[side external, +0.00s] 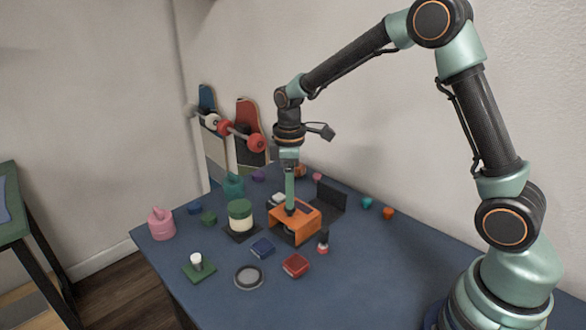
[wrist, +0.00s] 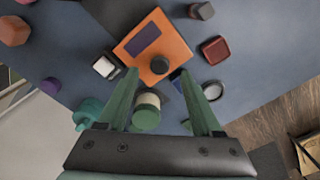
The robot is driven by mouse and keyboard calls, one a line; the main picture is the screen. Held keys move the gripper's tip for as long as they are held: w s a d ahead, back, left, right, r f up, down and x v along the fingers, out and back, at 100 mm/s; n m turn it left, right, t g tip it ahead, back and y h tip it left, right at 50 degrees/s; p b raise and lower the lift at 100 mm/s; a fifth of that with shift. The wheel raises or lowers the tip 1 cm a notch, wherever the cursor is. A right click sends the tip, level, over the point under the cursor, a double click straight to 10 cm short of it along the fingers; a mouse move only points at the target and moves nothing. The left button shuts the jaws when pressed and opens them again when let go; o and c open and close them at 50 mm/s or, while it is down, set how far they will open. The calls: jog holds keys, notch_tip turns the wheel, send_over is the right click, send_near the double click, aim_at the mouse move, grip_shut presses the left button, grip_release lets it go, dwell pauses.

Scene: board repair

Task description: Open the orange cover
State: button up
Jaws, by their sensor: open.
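The orange cover (side external: 309,222) sits in the middle of the blue table in the side view, with a dark opening below its front edge. The wrist view shows its flat orange top (wrist: 170,43) with a dark rectangle and a round dark knob (wrist: 160,64) near one edge. My gripper (side external: 290,208) points straight down over the cover. In the wrist view my gripper (wrist: 160,72) is open, with one green finger on each side of the knob. A gap shows between each finger and the knob. I cannot tell how far the fingertips reach down beside it.
A green-lidded jar (side external: 240,218) stands left of the cover, and a dark upright panel (side external: 331,196) behind it. A blue block (side external: 262,248), a red block (side external: 296,265) and a small dark bottle (side external: 323,240) lie close in front. The table's right side is clearer.

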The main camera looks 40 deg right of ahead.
aim_at(295, 216)
jog(key=shift+f, duration=1.7)
grip_shut()
jog(key=shift+r, duration=0.1)
